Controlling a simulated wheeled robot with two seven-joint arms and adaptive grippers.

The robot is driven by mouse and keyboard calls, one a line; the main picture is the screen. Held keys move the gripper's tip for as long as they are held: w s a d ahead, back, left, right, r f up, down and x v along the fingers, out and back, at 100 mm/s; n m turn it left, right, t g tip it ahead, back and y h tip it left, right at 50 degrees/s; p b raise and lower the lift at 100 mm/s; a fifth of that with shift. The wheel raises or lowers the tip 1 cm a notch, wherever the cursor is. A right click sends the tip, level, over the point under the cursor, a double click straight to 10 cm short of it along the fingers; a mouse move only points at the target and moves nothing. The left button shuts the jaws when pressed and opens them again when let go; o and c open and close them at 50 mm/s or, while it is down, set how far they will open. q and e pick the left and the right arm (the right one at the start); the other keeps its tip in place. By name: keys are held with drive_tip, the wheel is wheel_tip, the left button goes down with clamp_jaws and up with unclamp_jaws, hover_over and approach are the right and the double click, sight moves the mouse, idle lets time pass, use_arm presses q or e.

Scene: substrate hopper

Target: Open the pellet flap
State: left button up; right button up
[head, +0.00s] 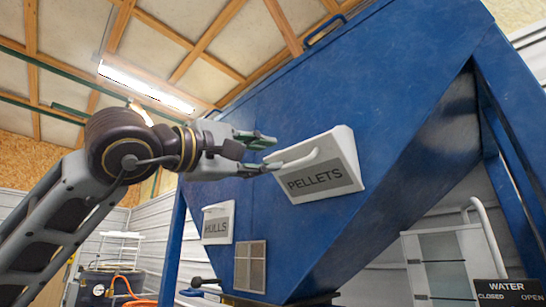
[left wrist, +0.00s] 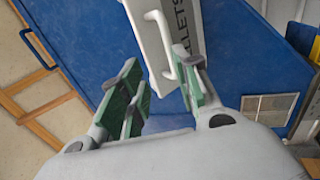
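The pellet flap (head: 330,165) is a white panel with a grey PELLETS label on the sloping blue hopper (head: 300,90). It looks closed. Its white bar handle (head: 299,160) runs along the upper part of the panel. My left gripper (head: 275,153) is at the left end of this handle, fingers spread. In the left wrist view the flap (left wrist: 150,35) is ahead, and the handle (left wrist: 160,42) shows in the gap between the green-padded fingers. The left gripper (left wrist: 160,65) is open and not closed on the handle; contact cannot be told. My right gripper is not in view.
A second white flap labelled HULLS (head: 218,223) is lower left on the hopper, beside a mesh panel (head: 250,266). A white unit (head: 447,262) and a WATER sign (head: 508,292) stand lower right. A dark bin (head: 105,285) with an orange hose is lower left.

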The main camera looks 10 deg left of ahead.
use_arm(q)
drive_tip(key=shift+v, duration=1.15)
drive_tip(key=shift+w, duration=0.1)
